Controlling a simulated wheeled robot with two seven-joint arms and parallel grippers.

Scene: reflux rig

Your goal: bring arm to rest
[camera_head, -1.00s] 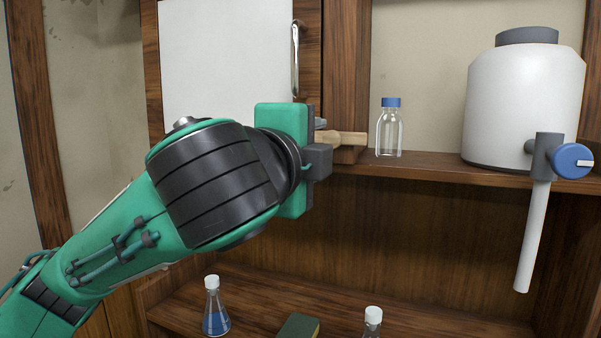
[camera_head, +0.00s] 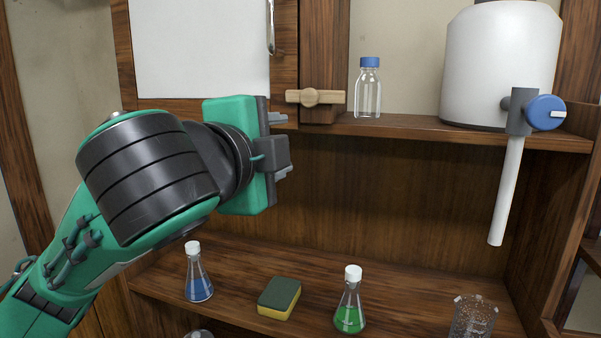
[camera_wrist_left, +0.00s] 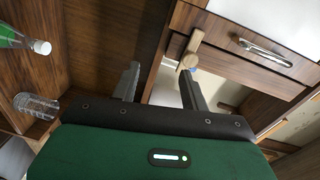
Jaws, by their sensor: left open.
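My left arm comes in from the left in the head view. Its left gripper (camera_head: 283,146) hangs in front of the dark wooden back panel, below and left of a wooden turn latch (camera_head: 315,97). In the left wrist view the two fingers of the gripper (camera_wrist_left: 160,85) are spread apart with nothing between them. The latch (camera_wrist_left: 190,50) shows there beyond the fingertips, apart from them. My right gripper is not in view.
On the upper shelf stand a blue-capped bottle (camera_head: 368,90) and a white tank (camera_head: 497,65) with a hanging spout. The lower shelf holds a blue flask (camera_head: 198,280), a sponge (camera_head: 279,297), a green flask (camera_head: 349,305) and a beaker (camera_head: 470,318). A white cabinet door (camera_head: 200,45) is behind.

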